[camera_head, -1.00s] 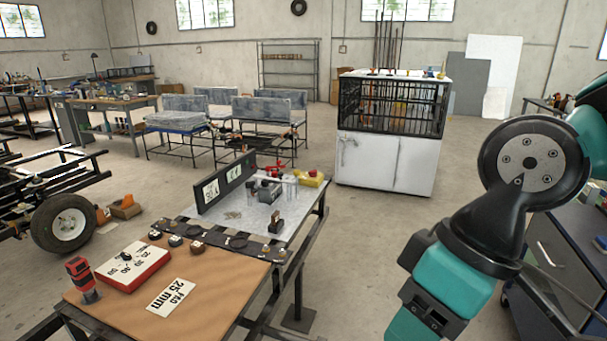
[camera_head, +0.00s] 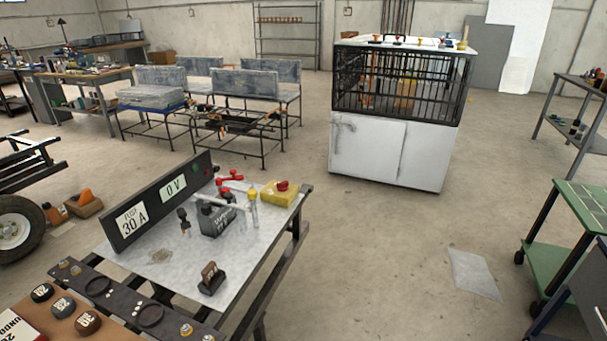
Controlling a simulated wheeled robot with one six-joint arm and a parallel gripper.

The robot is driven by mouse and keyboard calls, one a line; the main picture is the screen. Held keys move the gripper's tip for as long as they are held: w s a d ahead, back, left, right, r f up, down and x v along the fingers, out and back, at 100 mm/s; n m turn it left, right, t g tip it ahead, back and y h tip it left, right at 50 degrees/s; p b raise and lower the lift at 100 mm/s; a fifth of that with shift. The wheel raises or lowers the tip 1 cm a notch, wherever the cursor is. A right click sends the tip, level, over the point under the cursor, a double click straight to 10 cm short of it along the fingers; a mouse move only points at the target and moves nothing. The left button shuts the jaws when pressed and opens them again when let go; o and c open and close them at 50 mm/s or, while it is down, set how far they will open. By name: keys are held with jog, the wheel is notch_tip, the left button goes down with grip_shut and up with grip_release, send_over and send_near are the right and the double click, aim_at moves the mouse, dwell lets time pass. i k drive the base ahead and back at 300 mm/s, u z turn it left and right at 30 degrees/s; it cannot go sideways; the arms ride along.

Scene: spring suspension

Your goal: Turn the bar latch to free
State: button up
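I cannot pick out the bar latch for certain. A white two-door cabinet (camera_head: 385,155) with a black barred cage (camera_head: 447,95) on it stands at the back, right of centre. A small grey fitting (camera_head: 343,126) shows at the upper left of the cabinet's left door; it is too small to tell whether it is the latch or how it is set. The doors look closed. My gripper is out of view.
A workbench (camera_head: 165,268) at lower left holds a black panel marked 30 A and 0 V (camera_head: 150,205), a grey box (camera_head: 215,218) and a yellow box with a red button (camera_head: 281,193). A green cart (camera_head: 590,205) stands at right. The floor (camera_head: 390,250) between is mostly clear.

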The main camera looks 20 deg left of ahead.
aim_at(252, 195)
jog(key=u, duration=0.2)
jog(key=i, duration=1.35)
jog(key=u, duration=0.75)
jog(key=i, duration=0.4)
jog(key=u, duration=0.15)
